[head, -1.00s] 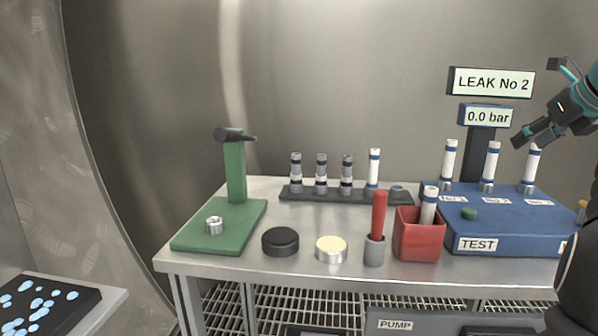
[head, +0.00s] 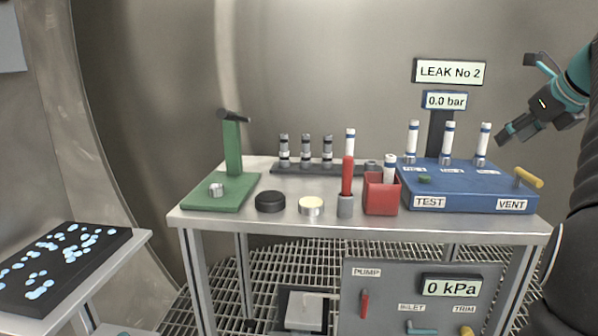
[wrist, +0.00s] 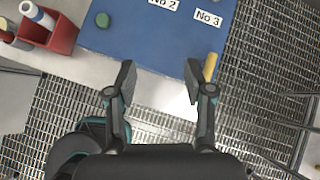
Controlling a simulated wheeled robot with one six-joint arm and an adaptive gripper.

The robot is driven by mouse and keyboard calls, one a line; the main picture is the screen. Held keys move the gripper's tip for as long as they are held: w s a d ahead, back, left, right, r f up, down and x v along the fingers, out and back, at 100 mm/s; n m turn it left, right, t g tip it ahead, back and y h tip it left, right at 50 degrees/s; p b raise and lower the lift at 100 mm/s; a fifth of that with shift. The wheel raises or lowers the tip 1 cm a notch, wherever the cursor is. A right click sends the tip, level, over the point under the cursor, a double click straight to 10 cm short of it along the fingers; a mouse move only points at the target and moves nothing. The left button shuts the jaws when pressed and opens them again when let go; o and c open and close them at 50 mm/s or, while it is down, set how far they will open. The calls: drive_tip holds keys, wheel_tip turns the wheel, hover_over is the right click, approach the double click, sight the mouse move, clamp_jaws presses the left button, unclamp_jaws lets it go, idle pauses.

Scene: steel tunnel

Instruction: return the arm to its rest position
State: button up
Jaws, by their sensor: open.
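My gripper (head: 518,130) is at the right of the head view, in the air near the right end of the blue test block (head: 465,188). In the wrist view my gripper (wrist: 158,84) has its two fingers spread wide with nothing between them. Below it show the front edge of the blue block (wrist: 150,45), the bench edge and the grating floor. The yellow vent handle (head: 529,178) sits at the block's right end, and it also shows in the wrist view (wrist: 210,67) beside the right finger.
The steel bench (head: 250,222) carries a green press (head: 234,150), a black cap (head: 270,202), a red bin (head: 381,195) and a dark rack (head: 345,170) with tubes. White tubes stand in the blue block. A pump panel (head: 385,280) is below. A side table with a black tray (head: 100,268) is left.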

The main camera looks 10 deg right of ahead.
drive_tip(key=s+a+f+n+g, duration=0.1)
drive_tip(key=s+a+f+n, duration=0.1)
drive_tip(key=a+f+n, duration=0.45)
drive_tip(key=s+a+f+n, duration=0.15)
drive_tip(key=a+n, duration=0.25)
drive_tip(key=a, duration=0.5)
drive_tip(key=s+a+f+n+g, duration=0.1)
drive_tip(key=s+a+f+n, duration=0.15)
drive_tip(key=a+n, duration=0.45)
drive_tip(key=s+a+f+n, duration=0.6)
drive_tip(key=s+f+n, duration=0.1)
drive_tip(key=f+n, duration=0.1)
drive_tip(key=s+a+f+n+g, duration=0.1)
drive_tip(key=s+a+f+n, duration=0.5)
drive_tip(key=f, duration=0.5)
drive_tip(key=s+n, duration=0.2)
drive_tip(key=n, duration=0.1)
drive_tip(key=shift+s+a+f, duration=0.15)
